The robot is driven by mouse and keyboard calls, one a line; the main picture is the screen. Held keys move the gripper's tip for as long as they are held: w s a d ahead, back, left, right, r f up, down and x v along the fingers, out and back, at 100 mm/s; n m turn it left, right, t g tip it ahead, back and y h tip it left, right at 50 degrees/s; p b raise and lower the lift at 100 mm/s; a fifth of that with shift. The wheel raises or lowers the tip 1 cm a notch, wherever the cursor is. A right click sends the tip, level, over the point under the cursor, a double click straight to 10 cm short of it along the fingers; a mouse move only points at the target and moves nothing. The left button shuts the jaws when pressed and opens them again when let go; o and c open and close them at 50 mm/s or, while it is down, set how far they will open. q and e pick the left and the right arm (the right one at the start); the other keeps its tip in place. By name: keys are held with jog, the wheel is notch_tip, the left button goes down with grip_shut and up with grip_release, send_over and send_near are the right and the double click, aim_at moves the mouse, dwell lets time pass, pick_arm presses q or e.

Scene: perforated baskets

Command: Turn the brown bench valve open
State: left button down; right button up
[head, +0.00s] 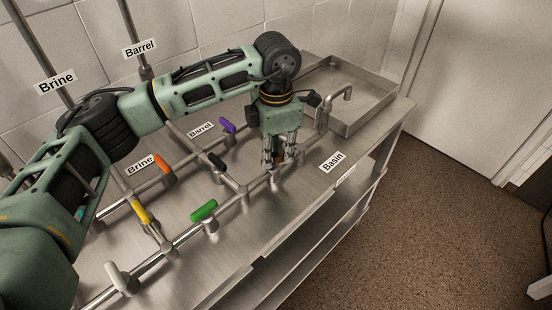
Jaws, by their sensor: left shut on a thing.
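The brown bench valve (281,158) is mostly hidden by my left gripper; only a small brown patch of its handle shows between the fingers. It sits on the front pipe, near the Basin label (332,161). My left gripper (279,163) points down from above and is shut on the brown handle. The angle of the handle cannot be told. My right gripper is not in view.
A spout (340,92) hangs by the metal basin (385,99) at the right. The bench front is clear.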

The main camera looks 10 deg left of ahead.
aim_at(276, 155)
pick_arm(q)
jog(key=n+b, duration=0.1)
jog(key=n, duration=0.2)
jog(key=shift+w+b, duration=0.2)
jog(key=shift+b, duration=0.15)
jog(key=shift+a+r+n+b, duration=0.1)
jog(key=shift+r+n+b, duration=0.2)
jog(key=shift+n, duration=0.6)
jog(key=shift+w, duration=0.1)
jog(key=c, duration=2)
grip_release()
jog(key=shift+o, duration=1.3)
jog(key=shift+f, duration=0.2)
notch_tip(276, 155, up, 12)
